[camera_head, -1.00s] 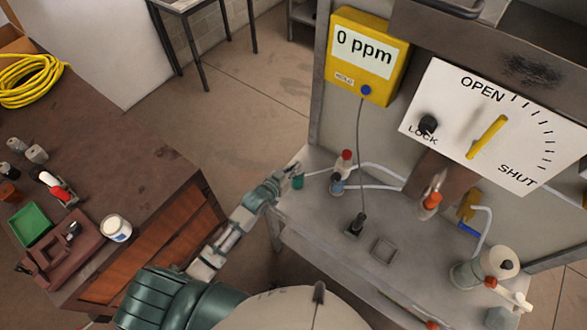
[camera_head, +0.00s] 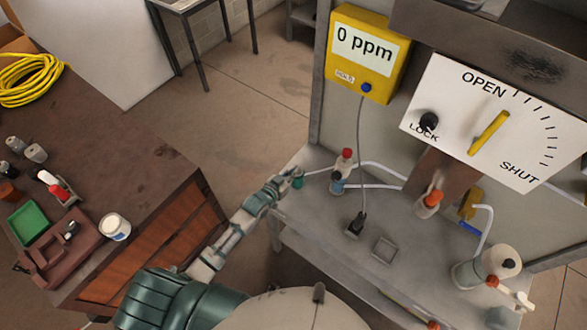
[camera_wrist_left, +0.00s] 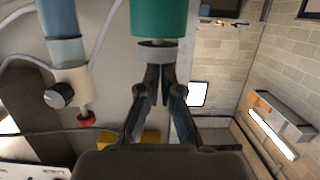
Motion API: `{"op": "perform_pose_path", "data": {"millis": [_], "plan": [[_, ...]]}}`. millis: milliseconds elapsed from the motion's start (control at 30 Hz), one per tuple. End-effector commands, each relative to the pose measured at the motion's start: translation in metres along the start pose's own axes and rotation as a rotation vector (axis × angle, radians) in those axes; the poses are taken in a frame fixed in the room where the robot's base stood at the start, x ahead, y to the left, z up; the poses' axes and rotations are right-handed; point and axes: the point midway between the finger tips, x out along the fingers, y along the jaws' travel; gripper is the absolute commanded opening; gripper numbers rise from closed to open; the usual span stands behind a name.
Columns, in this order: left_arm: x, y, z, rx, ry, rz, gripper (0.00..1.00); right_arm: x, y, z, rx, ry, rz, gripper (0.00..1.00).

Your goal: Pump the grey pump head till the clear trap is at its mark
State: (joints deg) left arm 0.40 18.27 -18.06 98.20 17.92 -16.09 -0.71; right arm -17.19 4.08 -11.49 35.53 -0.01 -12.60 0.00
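The pump has a green body (camera_head: 298,182) and stands at the bench's left end. In the left wrist view its grey pump head (camera_wrist_left: 158,52) is at my left fingertips. The clear trap (camera_head: 337,186) stands just right of the pump, with a pale cap and a red knob. In the left wrist view the trap (camera_wrist_left: 64,48) looks blue inside, with a paler band near the cap; I cannot make out its mark. My left gripper (camera_head: 287,176) has its fingers (camera_wrist_left: 159,72) closed together against the pump head, not around it. My right gripper is out of view.
Behind the bench (camera_head: 320,222) are a yellow meter (camera_head: 384,80) reading 0 ppm and a dial panel (camera_head: 520,130) with a yellow pointer. White hoses run from the trap. An orange-topped fitting (camera_head: 430,202) and a pale canister (camera_head: 482,270) stand further right. A brown worktable (camera_head: 130,165) is at left.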

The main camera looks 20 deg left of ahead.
Motion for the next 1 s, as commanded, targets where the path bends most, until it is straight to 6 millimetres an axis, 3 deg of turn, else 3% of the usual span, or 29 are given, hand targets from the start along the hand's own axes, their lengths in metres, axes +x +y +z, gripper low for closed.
{"op": "perform_pose_path", "data": {"millis": [267,700,1000], "plan": [[-0.017,0.003,0.01,-0.005,-0.02,0.005,0.0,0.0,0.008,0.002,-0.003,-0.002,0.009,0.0],[-0.104,0.001,0.004,-0.001,-0.006,0.001,0.0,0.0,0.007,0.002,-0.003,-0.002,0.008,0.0],[-0.122,0.001,0.001,0.0,-0.001,0.0,0.0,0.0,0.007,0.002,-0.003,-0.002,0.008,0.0]]}}
